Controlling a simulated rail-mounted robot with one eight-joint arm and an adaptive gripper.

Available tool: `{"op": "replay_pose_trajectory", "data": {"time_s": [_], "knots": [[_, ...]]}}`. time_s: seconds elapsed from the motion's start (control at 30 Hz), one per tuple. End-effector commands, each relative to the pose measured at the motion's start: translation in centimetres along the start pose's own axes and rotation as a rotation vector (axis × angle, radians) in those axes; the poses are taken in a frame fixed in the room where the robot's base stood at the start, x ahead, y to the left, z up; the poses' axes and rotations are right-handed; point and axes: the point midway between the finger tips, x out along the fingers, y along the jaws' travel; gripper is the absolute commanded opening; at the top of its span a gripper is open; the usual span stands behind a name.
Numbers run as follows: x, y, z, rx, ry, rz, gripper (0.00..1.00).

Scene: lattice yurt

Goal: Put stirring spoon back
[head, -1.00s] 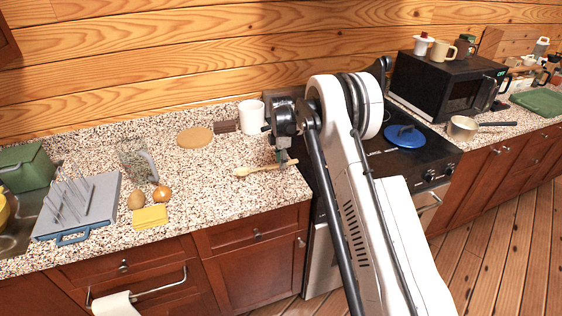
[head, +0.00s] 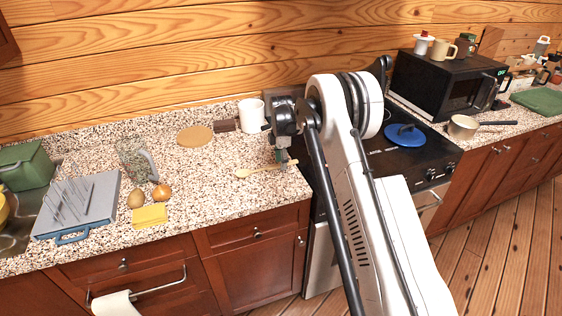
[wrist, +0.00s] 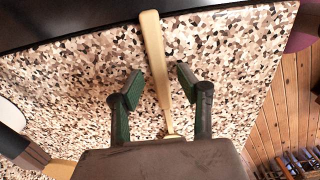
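A pale wooden stirring spoon (head: 258,171) lies on the speckled countertop (head: 215,200), just left of the black stove. In the wrist view the spoon's handle (wrist: 154,55) runs up the picture between my fingers, its end close to the dark edge at the top. My gripper (wrist: 155,85) has its two green-padded fingers apart, one on each side of the handle, with counter showing between. It also shows in the head view (head: 281,158), pointing down at the handle. The wrist housing hides the spoon's lower end in the wrist view.
A white mug or crock (head: 251,115) stands behind my gripper, with a small brown block (head: 224,126) and a round cork mat (head: 195,136) to its left. A glass pitcher (head: 136,160), onion (head: 162,191) and yellow sponge (head: 150,215) are further left. A blue lid (head: 405,135) lies on the stove.

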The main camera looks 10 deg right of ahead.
Motion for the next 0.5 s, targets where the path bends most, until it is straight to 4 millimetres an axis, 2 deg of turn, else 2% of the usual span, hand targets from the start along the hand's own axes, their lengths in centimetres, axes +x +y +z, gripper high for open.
{"op": "replay_pose_trajectory", "data": {"time_s": [0.5], "knots": [[-9.6,0.0,0.0,0.0,0.0,0.0,0.35]]}}
